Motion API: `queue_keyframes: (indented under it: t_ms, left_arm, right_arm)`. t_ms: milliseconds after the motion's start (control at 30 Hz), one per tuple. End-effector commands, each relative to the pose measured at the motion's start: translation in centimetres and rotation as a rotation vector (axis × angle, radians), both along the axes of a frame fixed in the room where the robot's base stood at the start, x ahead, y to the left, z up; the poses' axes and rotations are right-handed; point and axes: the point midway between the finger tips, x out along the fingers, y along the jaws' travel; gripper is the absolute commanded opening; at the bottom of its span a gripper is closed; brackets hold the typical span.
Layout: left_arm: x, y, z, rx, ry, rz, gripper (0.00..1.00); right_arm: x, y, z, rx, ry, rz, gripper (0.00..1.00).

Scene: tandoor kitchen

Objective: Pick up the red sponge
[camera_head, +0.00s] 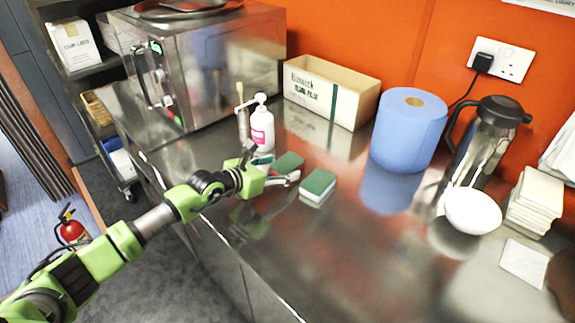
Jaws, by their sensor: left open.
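My left gripper (272,164) reaches in from the left over the steel counter, its fingers apart. It is among a small group of sponges. A green-topped sponge with a white base (318,184) lies just right of the gripper. Another green-topped sponge (288,162) lies just behind the fingers. A teal-topped piece (262,159) shows partly behind the gripper. Only a small reddish patch shows by the fingers; I cannot tell surely that it is the red sponge, as the gripper covers much there. My right gripper is out of view.
A white pump bottle (262,128) stands close behind the gripper. A cardboard box (330,92), a blue paper roll (408,130), a steel jug (486,140) and a white bowl (472,211) stand farther right. A steel oven (205,65) is behind left. The front counter is clear.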

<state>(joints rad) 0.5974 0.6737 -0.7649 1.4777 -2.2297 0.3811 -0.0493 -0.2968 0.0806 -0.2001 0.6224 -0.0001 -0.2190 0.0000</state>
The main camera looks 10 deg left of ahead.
Motion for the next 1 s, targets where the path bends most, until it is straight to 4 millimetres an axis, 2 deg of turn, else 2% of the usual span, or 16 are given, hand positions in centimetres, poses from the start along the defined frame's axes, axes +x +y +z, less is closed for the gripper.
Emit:
queue_keyframes:
  t_ms: [100,367,500,867,1000]
  left_arm:
    - [0.71,-0.39,-0.35,0.0,0.0,0.0,0.65]
    - [0.81,-0.5,-0.47,0.0,0.0,-0.001,0.65]
    - [0.81,-0.49,-0.47,0.0,0.0,0.0,0.38]
    - [0.79,-0.47,-0.41,0.0,0.0,0.0,0.37]
    - [0.84,-0.48,0.18,-0.001,-0.002,0.0,0.37]
  right_arm:
    - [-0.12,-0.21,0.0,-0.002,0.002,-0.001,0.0]
    - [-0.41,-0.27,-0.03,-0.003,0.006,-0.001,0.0]
    - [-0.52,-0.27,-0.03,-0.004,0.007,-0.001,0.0]
    - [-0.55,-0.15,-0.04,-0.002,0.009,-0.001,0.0]
    - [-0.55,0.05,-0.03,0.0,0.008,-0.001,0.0]
